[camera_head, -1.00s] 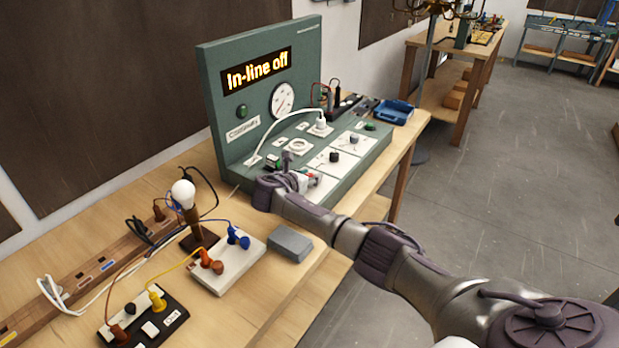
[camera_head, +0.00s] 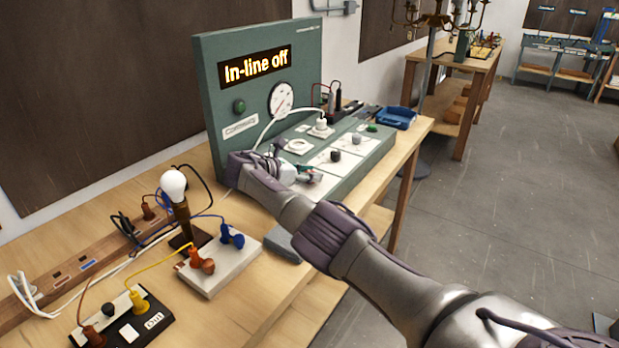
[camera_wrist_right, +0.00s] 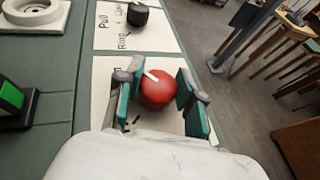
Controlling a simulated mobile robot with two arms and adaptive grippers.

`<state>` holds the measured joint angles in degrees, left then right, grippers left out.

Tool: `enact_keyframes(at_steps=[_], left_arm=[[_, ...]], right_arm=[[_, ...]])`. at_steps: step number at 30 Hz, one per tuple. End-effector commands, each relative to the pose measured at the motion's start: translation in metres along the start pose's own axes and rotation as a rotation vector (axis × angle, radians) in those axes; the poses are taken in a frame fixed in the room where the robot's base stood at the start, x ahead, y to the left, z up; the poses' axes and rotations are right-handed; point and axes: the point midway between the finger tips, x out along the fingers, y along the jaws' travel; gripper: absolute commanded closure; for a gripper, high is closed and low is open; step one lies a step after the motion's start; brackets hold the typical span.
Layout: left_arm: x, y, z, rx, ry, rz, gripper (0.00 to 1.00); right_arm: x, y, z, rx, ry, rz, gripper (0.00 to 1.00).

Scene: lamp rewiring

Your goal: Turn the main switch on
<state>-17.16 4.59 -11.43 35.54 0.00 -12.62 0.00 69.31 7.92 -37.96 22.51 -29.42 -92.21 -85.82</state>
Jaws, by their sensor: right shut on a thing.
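A green test panel (camera_head: 203,80) stands on the wooden bench, its lit display (camera_head: 254,67) reading "In-line off". A round red knob (camera_wrist_right: 158,92) with a white pointer mark sits on a white plate of the panel's sloping deck. I take it to be the main switch, but its label is mostly hidden. My right gripper (camera_head: 304,170) reaches over the deck. In the right wrist view its fingers (camera_wrist_right: 157,100) are shut on the red knob, one on each side. In the head view the arm and fingers hide the knob. My left gripper is not in view.
A green rocker (camera_wrist_right: 10,97) lies left in the wrist view. A lit-less bulb (camera_head: 173,186) and wired boards stand nearer on the bench.

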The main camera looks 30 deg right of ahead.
Motion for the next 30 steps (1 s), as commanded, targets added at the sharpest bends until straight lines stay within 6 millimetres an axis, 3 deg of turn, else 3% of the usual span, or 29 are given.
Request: enact_keyframes(at_steps=[10,11,15,25,30], left_arm=[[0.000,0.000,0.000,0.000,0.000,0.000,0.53],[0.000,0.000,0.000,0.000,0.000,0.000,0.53],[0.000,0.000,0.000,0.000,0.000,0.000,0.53],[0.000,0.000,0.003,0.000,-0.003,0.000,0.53],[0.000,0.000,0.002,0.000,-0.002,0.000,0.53]], right_arm=[[0.001,-0.001,-0.001,0.000,0.002,-0.004,0.97],[0.001,-0.001,-0.001,0.000,0.002,-0.004,0.59],[0.001,-0.001,-0.001,0.000,0.002,-0.003,0.36],[-0.002,0.000,0.000,0.001,0.001,-0.001,0.36],[-0.021,0.001,0.000,0.001,0.001,0.003,0.36]])
